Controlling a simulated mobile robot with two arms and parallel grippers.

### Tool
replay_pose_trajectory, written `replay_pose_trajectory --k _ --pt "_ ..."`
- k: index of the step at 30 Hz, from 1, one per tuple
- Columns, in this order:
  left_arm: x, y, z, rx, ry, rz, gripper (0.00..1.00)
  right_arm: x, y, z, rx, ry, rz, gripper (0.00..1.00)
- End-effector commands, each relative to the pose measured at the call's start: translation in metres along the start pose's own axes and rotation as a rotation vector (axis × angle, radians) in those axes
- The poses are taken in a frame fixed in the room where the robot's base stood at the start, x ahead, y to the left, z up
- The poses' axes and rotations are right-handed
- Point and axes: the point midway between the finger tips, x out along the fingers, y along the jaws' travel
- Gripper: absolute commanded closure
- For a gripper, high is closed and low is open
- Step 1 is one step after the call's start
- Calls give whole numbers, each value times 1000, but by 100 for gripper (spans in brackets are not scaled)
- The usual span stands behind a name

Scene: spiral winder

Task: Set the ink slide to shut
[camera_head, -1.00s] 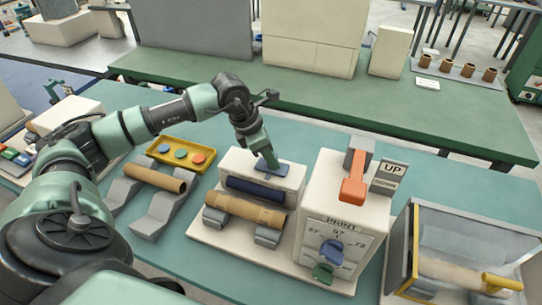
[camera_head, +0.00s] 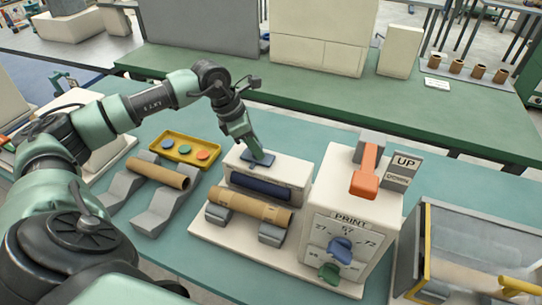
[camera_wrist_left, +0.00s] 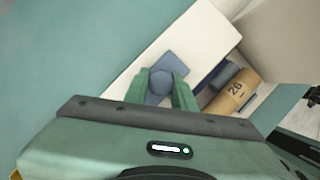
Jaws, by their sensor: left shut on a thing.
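The ink slide, a small dark blue plate (camera_head: 261,160), lies on top of the cream ink box (camera_head: 292,172). My left gripper (camera_head: 252,152) comes down on it from above and is shut on its knob. In the left wrist view, the round blue knob (camera_wrist_left: 160,82) sits between the two green fingertips (camera_wrist_left: 161,92), on the blue plate. The fingers hide part of the slide. I see no label marking its positions. My right gripper is not in view.
A brown tube (camera_head: 250,205) rests below the ink box. A yellow tray (camera_head: 160,149) and another tube (camera_head: 160,173) are at left.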

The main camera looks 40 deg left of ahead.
Motion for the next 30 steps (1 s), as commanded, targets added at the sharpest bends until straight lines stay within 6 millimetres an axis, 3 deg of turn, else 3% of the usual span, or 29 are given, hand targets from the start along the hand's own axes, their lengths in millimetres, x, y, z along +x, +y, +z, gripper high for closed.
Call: replay_pose_trajectory --k 10,11,12,13,23,30 --pt "-4 5 -4 -1 -1 5 100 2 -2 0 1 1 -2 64" --pt "-4 6 -4 -1 -1 6 66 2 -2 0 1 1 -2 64" --pt "-4 6 -4 -1 -1 6 55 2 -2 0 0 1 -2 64" --pt "-4 5 -4 -1 -1 5 52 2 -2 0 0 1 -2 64" --pt "-4 4 -4 1 -1 2 52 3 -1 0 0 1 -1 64" --pt "-37 5 -5 0 -3 5 52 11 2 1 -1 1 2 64"
